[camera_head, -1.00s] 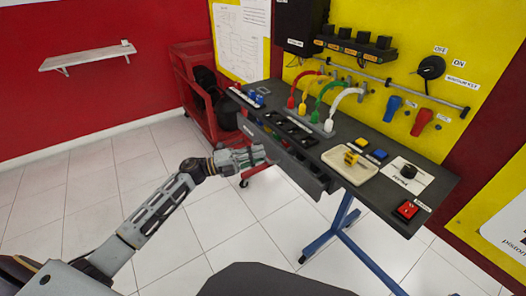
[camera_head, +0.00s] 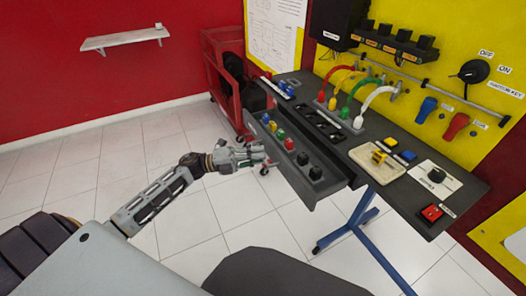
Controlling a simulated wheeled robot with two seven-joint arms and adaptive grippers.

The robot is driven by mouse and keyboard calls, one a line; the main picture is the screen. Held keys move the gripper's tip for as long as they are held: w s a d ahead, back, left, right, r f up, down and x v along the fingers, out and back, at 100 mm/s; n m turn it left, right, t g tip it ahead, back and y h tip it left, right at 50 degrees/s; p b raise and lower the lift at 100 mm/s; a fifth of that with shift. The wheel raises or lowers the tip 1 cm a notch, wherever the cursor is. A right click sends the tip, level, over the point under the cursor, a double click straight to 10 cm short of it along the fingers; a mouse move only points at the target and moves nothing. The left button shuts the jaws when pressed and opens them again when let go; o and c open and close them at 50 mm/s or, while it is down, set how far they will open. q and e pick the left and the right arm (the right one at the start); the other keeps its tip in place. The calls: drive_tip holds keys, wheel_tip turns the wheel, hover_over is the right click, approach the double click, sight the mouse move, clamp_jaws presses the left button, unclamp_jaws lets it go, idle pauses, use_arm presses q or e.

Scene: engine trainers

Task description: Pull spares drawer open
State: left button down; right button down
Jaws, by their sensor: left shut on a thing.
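The spares drawer (camera_head: 318,194) is a dark grey drawer under the table's front edge. It stands open, and several small coloured pieces and black knobs (camera_head: 302,158) show inside it. My left gripper (camera_head: 262,156) is at the drawer's front, towards its left part, shut on what appears to be the drawer's handle. The handle itself is hidden by the fingers. My right gripper is not in view.
The dark workbench (camera_head: 440,219) carries coloured cables (camera_head: 344,91), a cream tray (camera_head: 366,165) with a yellow part, and a red switch (camera_head: 431,213). A red cart (camera_head: 225,75) stands behind at the left. The tiled floor before the drawer is clear.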

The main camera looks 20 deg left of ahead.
use_arm(q)
drive_tip(key=shift+s+a+f, duration=0.1)
drive_tip(key=shift+s, duration=0.1)
drive_tip(key=c, duration=1.5)
unclamp_jaws()
drive_tip(key=shift+a, duration=0.1)
drive_tip(key=shift+v, duration=5.95)
